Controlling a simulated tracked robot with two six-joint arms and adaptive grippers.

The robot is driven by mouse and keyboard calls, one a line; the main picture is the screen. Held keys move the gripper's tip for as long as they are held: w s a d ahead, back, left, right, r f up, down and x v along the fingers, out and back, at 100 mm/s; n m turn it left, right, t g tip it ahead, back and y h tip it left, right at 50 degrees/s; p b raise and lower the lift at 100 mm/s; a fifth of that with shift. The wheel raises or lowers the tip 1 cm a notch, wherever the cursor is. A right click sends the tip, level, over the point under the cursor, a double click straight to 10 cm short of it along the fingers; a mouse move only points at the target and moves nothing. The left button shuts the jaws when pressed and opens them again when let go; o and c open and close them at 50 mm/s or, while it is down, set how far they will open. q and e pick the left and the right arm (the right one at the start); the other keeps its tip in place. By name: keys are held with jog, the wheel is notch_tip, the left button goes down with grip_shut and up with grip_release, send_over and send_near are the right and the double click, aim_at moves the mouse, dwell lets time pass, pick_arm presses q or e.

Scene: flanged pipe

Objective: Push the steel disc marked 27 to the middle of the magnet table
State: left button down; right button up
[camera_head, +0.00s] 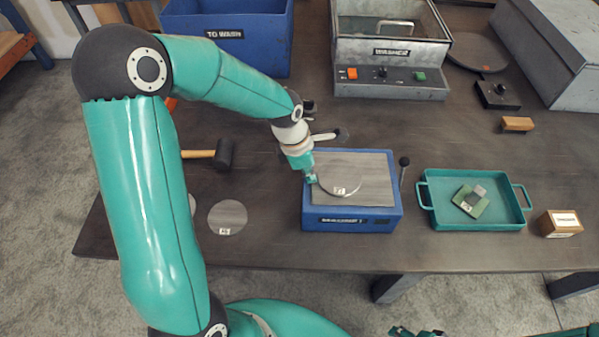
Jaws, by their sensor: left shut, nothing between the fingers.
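The magnet table (375,190) is a blue box with a grey steel top plate, standing near the front middle of the bench. A thin round steel disc (343,172) lies flat on the plate, left of its middle; its small white tag seems to read 27. My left gripper (311,179) is shut and empty. It is at the disc's left edge, low over the left side of the plate; I cannot tell whether it touches the disc. A bit of my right gripper (416,333) shows at the bottom edge, and its fingers cannot be made out.
A lever with a black knob (404,162) stands right of the magnet table. A green tray (478,226) holding a green part is further right. Another tagged disc (228,217) and a mallet (222,154) lie left. The washer (390,92) and a blue bin (232,60) stand behind.

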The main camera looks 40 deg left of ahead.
pick_arm(q)
jog(key=s+a, duration=0.3)
notch_tip(320, 180, up, 10)
jog(key=m+h, duration=0.2)
jog(key=m, duration=0.2)
send_over(316, 190)
jog(key=s+a, duration=0.3)
jog(key=s, duration=0.1)
jog(key=s+d+f+t+h+b, duration=0.1)
jog(key=s+h+b, duration=0.1)
jog(key=h, duration=0.1)
jog(key=s+a+f+n+t+b, duration=0.2)
jog(key=s+a+n+t, duration=0.15)
jog(key=a, duration=0.25)
jog(key=shift+n+y, duration=0.35)
jog(key=shift+y, duration=0.05)
jog(key=x, duration=0.3)
jog(key=b+x, duration=0.1)
jog(key=x, duration=0.6)
jog(key=shift+w+a+f+b, duration=0.1)
jog(key=shift+w+a+b, duration=0.15)
jog(key=shift+b, duration=0.05)
jog(key=shift+w+d+p, duration=0.3)
jog(key=shift+w+d, duration=0.55)
jog(key=shift+w, duration=0.05)
jog(key=shift+w+d, duration=0.5)
jog(key=shift+w, duration=0.1)
